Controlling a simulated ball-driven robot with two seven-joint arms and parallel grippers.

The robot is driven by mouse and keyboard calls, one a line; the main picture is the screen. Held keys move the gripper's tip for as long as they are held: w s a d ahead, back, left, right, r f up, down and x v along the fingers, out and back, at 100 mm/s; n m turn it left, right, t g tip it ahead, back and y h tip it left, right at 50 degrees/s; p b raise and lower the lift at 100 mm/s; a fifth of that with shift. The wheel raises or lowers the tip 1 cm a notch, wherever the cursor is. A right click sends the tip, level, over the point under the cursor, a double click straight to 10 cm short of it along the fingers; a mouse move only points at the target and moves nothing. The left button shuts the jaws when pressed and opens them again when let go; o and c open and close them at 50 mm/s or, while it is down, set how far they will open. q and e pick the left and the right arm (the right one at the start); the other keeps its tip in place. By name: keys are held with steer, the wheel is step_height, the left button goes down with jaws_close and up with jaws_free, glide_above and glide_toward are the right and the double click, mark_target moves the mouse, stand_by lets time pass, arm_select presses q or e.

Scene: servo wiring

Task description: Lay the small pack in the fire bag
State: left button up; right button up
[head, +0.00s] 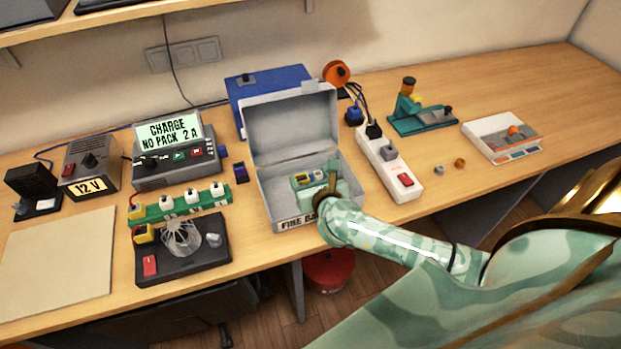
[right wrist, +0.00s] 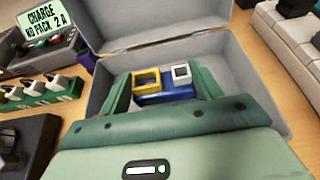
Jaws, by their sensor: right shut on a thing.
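The fire bag (head: 290,128) is a grey box with its lid standing open, near the front edge of the bench; its front label is partly covered by my right arm. In the right wrist view its lid (right wrist: 180,52) rises behind the gripper. My right gripper (head: 316,180) is down inside the bag's opening. In the right wrist view the green fingers of the gripper (right wrist: 165,82) are shut on the small pack (right wrist: 182,93), which is blue with a yellow and a white connector. I cannot tell whether the pack touches the bag's floor. My left gripper is out of view.
A charger (head: 178,163) reading "CHARGE NO PACK 2 A" and a green plug strip (head: 182,203) stand left. A white power strip (head: 388,165) stands close right of the bag, a blue box (head: 262,88) behind.

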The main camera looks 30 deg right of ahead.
steer(key=shift+f, duration=0.1)
steer(key=shift+f+b, duration=0.5)
steer(key=o, duration=1)
steer(key=shift+o, duration=0.2)
steer(key=shift+r+p, duration=0.55)
steer(key=shift+r, duration=0.15)
steer(key=p+v, duration=0.1)
steer(key=v, duration=1.1)
steer(key=shift+f, duration=0.1)
